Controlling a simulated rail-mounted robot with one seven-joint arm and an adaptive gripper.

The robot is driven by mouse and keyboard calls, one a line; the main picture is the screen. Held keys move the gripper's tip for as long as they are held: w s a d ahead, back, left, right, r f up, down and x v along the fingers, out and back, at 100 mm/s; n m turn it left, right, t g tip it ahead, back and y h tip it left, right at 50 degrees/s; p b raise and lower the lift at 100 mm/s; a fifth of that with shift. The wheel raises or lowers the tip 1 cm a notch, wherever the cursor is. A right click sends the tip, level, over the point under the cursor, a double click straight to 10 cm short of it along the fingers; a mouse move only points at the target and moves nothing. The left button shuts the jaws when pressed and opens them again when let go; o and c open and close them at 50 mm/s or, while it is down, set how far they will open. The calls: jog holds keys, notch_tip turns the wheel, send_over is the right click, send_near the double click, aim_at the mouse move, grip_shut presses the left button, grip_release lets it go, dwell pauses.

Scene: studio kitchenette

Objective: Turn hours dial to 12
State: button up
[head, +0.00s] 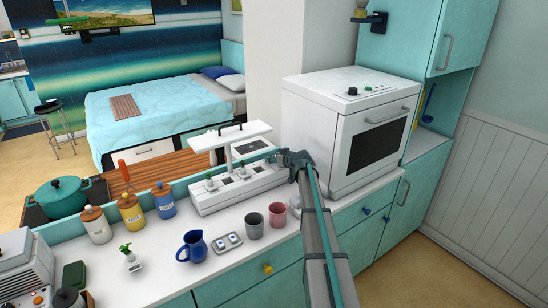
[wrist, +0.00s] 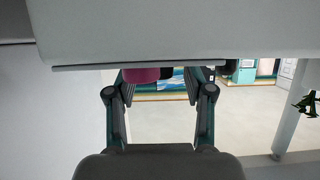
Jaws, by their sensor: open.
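A white planter unit (head: 240,195) with small green seedlings stands on the counter, with a white T-shaped lamp hood (head: 243,137) above it. I cannot make out an hours dial or its setting in either view. My gripper (head: 287,158) is at the right end of this unit, beside the white oven. In the wrist view my gripper (wrist: 158,88) has its two fingers spread, with nothing visible held between them. A pale, smooth surface (wrist: 140,35) close to the camera fills the top and hides part of the view beyond the fingers.
The white oven (head: 350,125), with knobs on top, stands right of my arm. A pink cup (head: 278,214), a grey cup (head: 254,226), a blue jug (head: 192,247) and several jars line the counter (head: 215,280).

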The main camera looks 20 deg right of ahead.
grip_shut()
jog(key=shift+a+m+h, duration=0.2)
jog(key=shift+m+h, duration=0.3)
jog(key=shift+h, duration=0.1)
jog(key=shift+r+m+h+p, duration=0.2)
jog(key=shift+m+h+p, duration=0.5)
jog(key=shift+h+p, duration=0.1)
jog(key=m+h+p, duration=0.1)
jog(key=h+p, duration=0.1)
jog(key=p, duration=0.2)
jog(key=shift+m+p, duration=0.3)
jog(key=shift+p, duration=0.6)
jog(key=shift+f+m+h+p, duration=0.25)
jog(key=shift+m+h+p, duration=0.05)
jog(key=shift+p, duration=0.2)
grip_release()
